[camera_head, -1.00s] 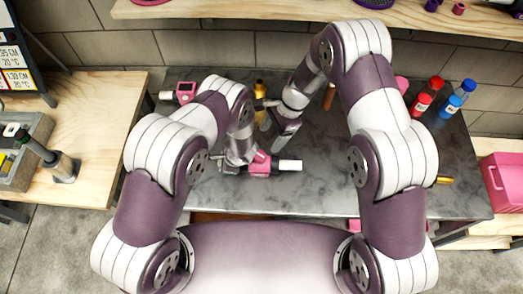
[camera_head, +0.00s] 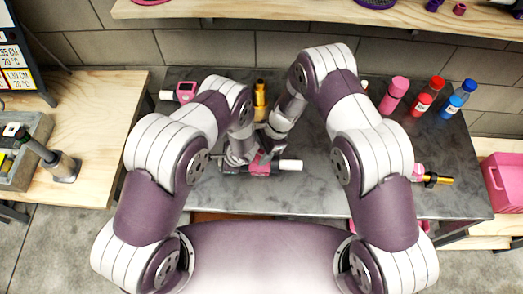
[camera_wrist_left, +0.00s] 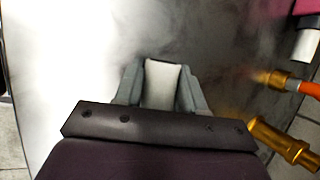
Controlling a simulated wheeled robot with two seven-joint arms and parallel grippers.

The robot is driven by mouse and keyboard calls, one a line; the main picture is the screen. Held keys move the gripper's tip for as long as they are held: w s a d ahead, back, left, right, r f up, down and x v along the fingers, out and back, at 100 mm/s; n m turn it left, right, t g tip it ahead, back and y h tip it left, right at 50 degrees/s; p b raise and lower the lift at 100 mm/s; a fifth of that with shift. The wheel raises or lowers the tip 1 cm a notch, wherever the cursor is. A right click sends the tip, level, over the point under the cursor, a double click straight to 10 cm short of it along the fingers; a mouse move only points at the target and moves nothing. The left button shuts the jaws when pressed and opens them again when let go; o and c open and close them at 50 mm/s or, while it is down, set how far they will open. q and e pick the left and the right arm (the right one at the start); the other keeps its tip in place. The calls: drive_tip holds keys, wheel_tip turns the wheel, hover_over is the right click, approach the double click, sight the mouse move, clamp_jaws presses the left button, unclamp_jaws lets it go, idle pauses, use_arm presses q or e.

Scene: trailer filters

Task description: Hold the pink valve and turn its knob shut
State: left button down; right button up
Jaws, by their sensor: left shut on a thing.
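The pink valve (camera_head: 262,168) lies across the middle of the grey worktop in the head view, with a white pipe end to its right. My left gripper (camera_head: 234,166) is at the valve's left side. In the left wrist view its two grey fingers close on a pale piece (camera_wrist_left: 162,84), which fits the valve's white end. My right gripper (camera_head: 265,154) has come down from behind, with its fingertips at the top of the valve. The valve's knob is hidden there, and I cannot tell whether the right fingers touch it or how far they are apart.
Behind the grippers stands a gold fitting (camera_head: 260,98), with a second pink device (camera_head: 185,92) to its left. Pink, red and blue bottles (camera_head: 438,96) stand at the back right. Another gold-ended part (camera_head: 438,179) lies at the right. The worktop (camera_head: 318,190) front middle is bare.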

drive_tip(key=shift+m, duration=0.3)
drive_tip(key=m+t, duration=0.1)
drive_tip(key=m, duration=0.3)
drive_tip(key=shift+t+y, duration=0.3)
drive_tip(key=shift+t, duration=0.1)
drive_tip(key=shift+s+m+t, duration=0.1)
drive_tip(key=shift+m+t, duration=0.7)
drive_tip(key=shift+m, duration=1.4)
drive_tip(key=o, duration=1.1)
drive_tip(key=shift+c, duration=0.2)
